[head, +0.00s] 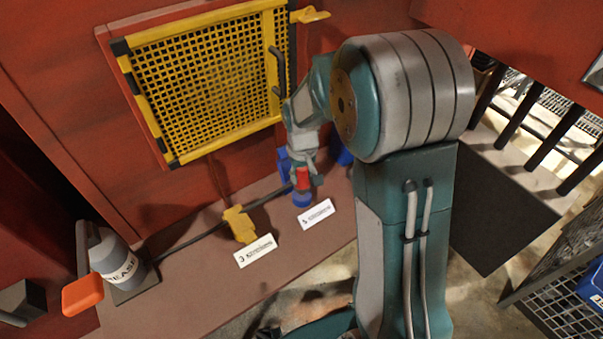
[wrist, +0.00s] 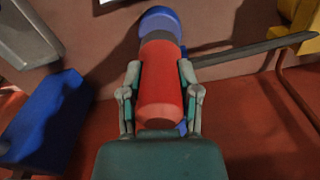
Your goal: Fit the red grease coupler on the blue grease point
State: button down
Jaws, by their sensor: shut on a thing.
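The red grease coupler (head: 303,178) is held between the two fingers of my gripper (wrist: 160,85), which are shut on its sides. In the wrist view the coupler (wrist: 160,98) is a red cylinder with a dark grey band at its far end. The blue grease point (head: 302,198) is directly below the coupler in the head view. In the wrist view the blue grease point (wrist: 158,20) is in line with the coupler's far end, with no clear gap. Whether the coupler is seated on it or only against it, I cannot tell.
A dark hose (head: 190,240) runs from the coupler area past a yellow fitting (head: 240,224) to a grey grease can (head: 118,263). Blue parts (head: 344,157) stand close by. White labels (head: 316,214) lie in front. A yellow mesh guard (head: 205,80) is behind.

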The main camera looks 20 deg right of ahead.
jog(key=shift+f, duration=1.25)
jog(key=shift+c, duration=1.2)
grip_release()
notch_tip(320, 180, up, 11)
jog(key=shift+r, duration=0.5)
